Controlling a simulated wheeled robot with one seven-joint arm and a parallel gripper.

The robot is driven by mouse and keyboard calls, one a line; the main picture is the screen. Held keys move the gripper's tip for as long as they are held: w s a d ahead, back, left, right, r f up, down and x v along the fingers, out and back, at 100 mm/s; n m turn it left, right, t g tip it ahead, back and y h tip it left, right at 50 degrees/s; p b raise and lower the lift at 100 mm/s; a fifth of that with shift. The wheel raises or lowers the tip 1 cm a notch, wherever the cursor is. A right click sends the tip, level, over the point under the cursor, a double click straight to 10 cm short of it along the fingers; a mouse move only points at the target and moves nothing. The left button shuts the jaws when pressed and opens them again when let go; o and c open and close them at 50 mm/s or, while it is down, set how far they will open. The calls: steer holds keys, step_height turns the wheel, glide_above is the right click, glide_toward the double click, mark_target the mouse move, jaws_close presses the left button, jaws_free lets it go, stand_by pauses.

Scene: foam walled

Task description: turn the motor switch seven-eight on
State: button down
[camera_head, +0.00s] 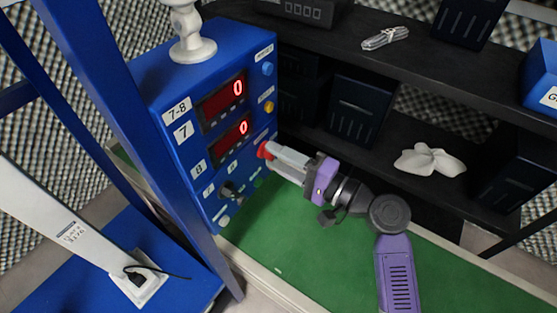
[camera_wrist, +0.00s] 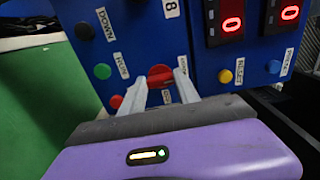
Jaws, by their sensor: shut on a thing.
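A blue control box (camera_head: 165,85) carries the labels 7-8, 7 and 8 and two red displays, both reading 0. A red rotary switch (camera_head: 264,150) sits on its front, low on the right side. My gripper (camera_head: 272,152) reaches it from the right. In the wrist view the red switch (camera_wrist: 160,74) lies between the two grey fingers of my gripper (camera_wrist: 160,84), which are shut on it. The small labels around the switch are partly hidden by the fingers and too small to read surely.
Near the switch are a black knob (camera_wrist: 84,31), a green button (camera_wrist: 102,71), a yellow button (camera_wrist: 225,76) and a blue button (camera_wrist: 273,66). A blue frame post (camera_head: 140,120) stands left of the box. Dark shelves (camera_head: 400,70) are behind; the green surface (camera_head: 290,235) below is mostly clear.

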steer(key=shift+f, duration=0.1)
stand_by(0.3)
steer(key=c, duration=0.9)
jaws_free()
steer(key=v, duration=0.7)
steer(key=shift+s+d, duration=0.3)
